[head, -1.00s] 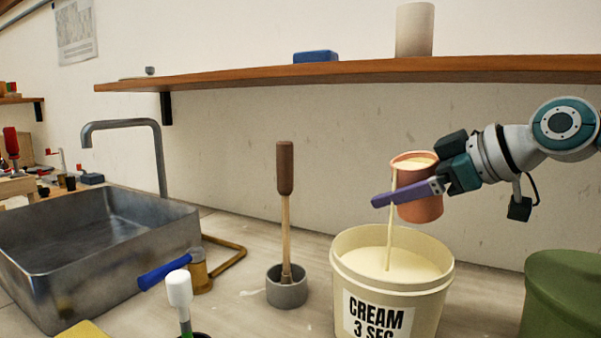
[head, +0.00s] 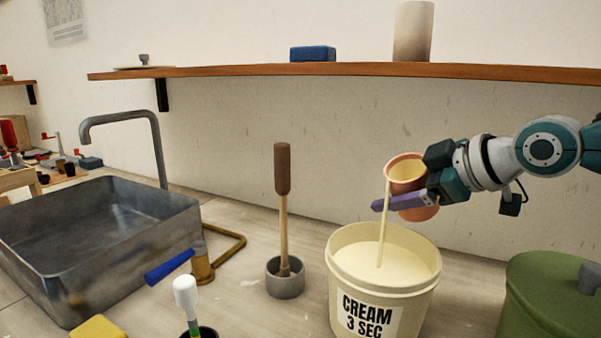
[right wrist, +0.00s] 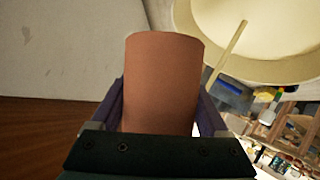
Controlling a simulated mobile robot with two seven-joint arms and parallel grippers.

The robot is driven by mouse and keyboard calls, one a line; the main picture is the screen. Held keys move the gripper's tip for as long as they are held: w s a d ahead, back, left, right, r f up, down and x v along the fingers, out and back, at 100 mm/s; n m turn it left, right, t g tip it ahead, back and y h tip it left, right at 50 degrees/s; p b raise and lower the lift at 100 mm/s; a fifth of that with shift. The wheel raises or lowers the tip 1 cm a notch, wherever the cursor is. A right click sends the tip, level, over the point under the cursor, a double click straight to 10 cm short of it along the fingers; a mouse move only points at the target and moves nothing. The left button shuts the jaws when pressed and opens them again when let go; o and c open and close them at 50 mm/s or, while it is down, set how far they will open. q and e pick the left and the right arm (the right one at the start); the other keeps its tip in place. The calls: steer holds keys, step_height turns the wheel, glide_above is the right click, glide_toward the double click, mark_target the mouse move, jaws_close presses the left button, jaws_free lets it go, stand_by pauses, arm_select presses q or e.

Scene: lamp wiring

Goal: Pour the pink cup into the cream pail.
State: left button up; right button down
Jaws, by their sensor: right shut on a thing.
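The pink cup (head: 408,172) is tilted to the left above the cream pail (head: 384,290). A thin cream-coloured stream (head: 384,225) runs from its lip down into the pail, which holds cream liquid. My right gripper (head: 400,204) is shut around the cup's body. In the right wrist view the cup (right wrist: 163,85) sits between the two purple fingers, and the stream (right wrist: 228,52) falls beside it toward the pail (right wrist: 275,70). The pail's label reads "CREAM 3 SEC". My left gripper is not in view.
A green lidded container (head: 550,295) stands right of the pail. A grey holder (head: 285,282) with a wooden-handled tool stands left of it. A metal sink (head: 100,245) fills the left. A wooden shelf (head: 340,69) with a blue block (head: 313,54) runs above.

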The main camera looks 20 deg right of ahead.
steer(key=shift+d+r+n+h+p, duration=0.15)
steer(key=shift+n+h+p, duration=0.35)
steer(key=shift+p, duration=0.95)
steer(key=shift+n+h+p, duration=0.3)
steer(key=shift+p, duration=0.1)
steer(key=shift+f+n+h, duration=0.25)
steer(key=shift+n+h, duration=0.05)
steer(key=shift+d+f+b, duration=0.1)
steer(key=shift+f+b, duration=0.1)
steer(key=shift+b, duration=0.4)
steer(key=shift+d+f+n+t+h+b, duration=0.1)
steer(key=shift+n+t+h+b, duration=0.2)
steer(key=shift+n+h+b, duration=0.45)
steer(key=shift+f+n+h+b, duration=0.25)
steer(key=shift+n+h+b, duration=0.1)
steer(key=shift+b, duration=0.4)
steer(key=shift+f+n+t+h+b, duration=0.3)
steer(key=shift+n+h+b, duration=0.15)
steer(key=shift+n+h, duration=0.25)
steer(key=shift+a+f+n+t+h+b, duration=0.4)
steer(key=shift+n+h+b, duration=0.2)
steer(key=shift+n+b, duration=0.15)
steer(key=r+n+h, duration=0.1)
steer(key=a+n+t, duration=0.1)
steer(key=n, duration=0.1)
steer(key=shift+r+h+b, duration=0.35)
steer(key=shift+h+b, duration=0.05)
